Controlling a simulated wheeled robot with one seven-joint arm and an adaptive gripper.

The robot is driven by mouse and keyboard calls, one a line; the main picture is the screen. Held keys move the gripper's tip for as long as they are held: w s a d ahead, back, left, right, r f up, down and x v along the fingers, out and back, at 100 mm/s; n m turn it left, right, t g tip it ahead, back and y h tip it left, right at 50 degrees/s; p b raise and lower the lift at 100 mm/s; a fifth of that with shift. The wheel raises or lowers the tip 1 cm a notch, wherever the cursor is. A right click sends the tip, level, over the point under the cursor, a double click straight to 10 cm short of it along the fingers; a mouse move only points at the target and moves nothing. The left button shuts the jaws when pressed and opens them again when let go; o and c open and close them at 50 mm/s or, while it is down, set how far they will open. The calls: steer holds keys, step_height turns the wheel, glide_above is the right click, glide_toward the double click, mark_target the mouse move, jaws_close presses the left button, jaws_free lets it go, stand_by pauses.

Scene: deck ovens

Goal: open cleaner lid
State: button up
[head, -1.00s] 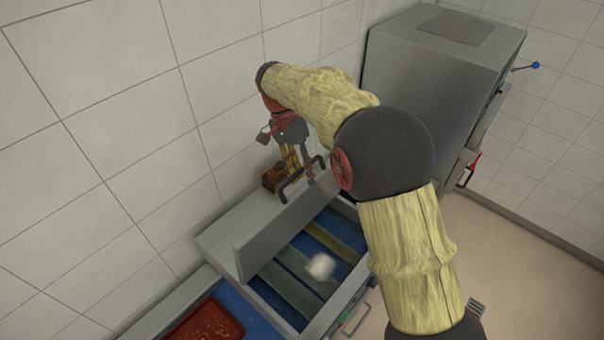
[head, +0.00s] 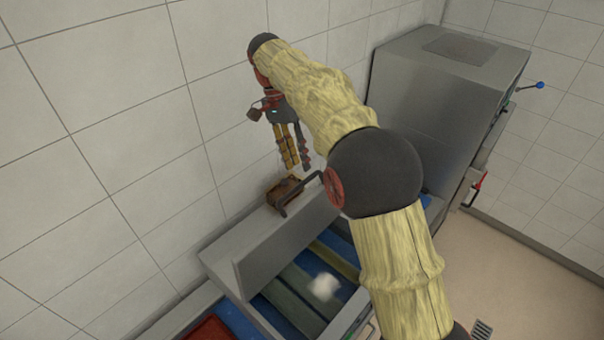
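The cleaner lid (head: 285,246) is a grey metal panel standing raised on edge above the cleaner's opening. Its dark bar handle (head: 290,203) is at the top edge. The inside of the cleaner shows blue with olive strips (head: 290,291) and a blurred white patch (head: 323,287). My gripper (head: 299,169) hangs with its fingers down, above and behind the handle near the tiled wall. Its yellow and dark fingers are slightly apart with nothing visible between them, and clear of the handle. My arm hides the right part of the cleaner.
A brown block-like object (head: 284,190) sits on the ledge behind the lid, below my gripper. A tall grey metal cabinet (head: 440,100) stands at the back right. A red tray (head: 208,330) is at the bottom left. The tiled wall is close behind my gripper.

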steer(key=shift+w+a+r, duration=0.1)
steer(key=shift+a+r, duration=0.1)
steer(key=shift+r, duration=0.5)
steer(key=shift+c, duration=0.4)
